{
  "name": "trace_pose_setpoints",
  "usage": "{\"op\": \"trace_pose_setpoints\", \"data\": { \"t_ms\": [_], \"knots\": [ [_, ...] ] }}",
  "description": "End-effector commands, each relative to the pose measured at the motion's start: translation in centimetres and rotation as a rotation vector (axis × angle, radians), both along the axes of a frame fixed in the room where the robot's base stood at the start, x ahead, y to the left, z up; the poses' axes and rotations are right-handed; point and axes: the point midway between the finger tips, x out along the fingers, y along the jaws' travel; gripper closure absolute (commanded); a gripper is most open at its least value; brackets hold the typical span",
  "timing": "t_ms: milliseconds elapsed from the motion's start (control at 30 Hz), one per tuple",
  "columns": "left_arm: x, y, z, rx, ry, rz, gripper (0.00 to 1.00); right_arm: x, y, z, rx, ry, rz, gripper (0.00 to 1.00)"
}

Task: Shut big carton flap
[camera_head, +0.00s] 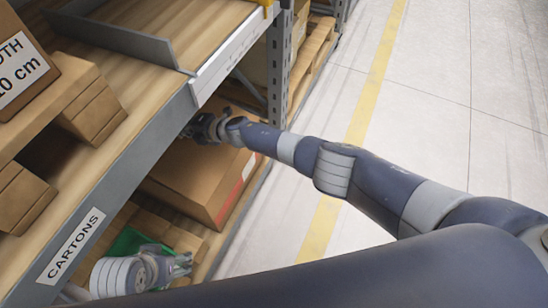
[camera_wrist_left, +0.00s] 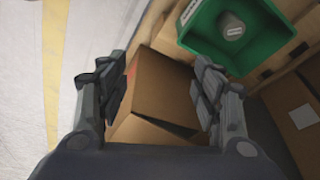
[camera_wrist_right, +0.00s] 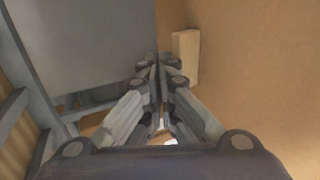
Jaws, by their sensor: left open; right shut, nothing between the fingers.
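The big brown carton (camera_head: 198,180) stands on the lower level beneath the shelf board. In the left wrist view a brown carton (camera_wrist_left: 160,85) lies between the fingers, with a panel (camera_wrist_left: 150,132) in front that looks like a flap and a dark gap behind it. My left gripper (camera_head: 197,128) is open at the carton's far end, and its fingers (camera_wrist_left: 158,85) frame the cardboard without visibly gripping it. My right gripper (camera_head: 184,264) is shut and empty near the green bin. Its closed fingertips (camera_wrist_right: 159,65) are close to a large cardboard surface (camera_wrist_right: 255,85); which carton that is, I cannot tell.
A shelf edge labelled CARTONS (camera_head: 73,243) overhangs the lower level. A green bin (camera_wrist_left: 248,30) with a grey cylinder (camera_wrist_left: 231,25) in it stands beyond the carton. A grey upright (camera_head: 279,75) rises behind. The floor (camera_head: 430,100) to the right is clear.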

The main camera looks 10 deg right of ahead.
Motion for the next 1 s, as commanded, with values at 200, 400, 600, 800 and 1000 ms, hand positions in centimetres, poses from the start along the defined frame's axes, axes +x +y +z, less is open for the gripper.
{"op": "trace_pose_setpoints", "data": {
  "t_ms": [200,400,600,800,1000],
  "knots": [
    [-0.6,0.1,0.4,0.000,-0.008,0.001,0.39,0.2,0.3,-1.7,0.000,0.000,0.000,1.00],
    [-0.1,0.0,-0.5,-0.004,-0.032,-0.001,0.39,0.3,0.5,-2.7,0.001,-0.001,0.000,1.00],
    [5.0,-1.6,1.0,-0.050,-0.254,-0.019,0.39,0.4,0.6,-3.3,0.000,0.000,0.000,1.00],
    [7.5,-2.4,2.3,-0.076,-0.372,-0.028,0.39,0.5,0.6,-3.7,0.000,0.000,0.000,1.00],
    [8.3,-2.7,2.8,-0.085,-0.417,-0.031,0.39,0.5,0.6,-3.8,0.000,0.000,0.000,1.00]
  ]
}}
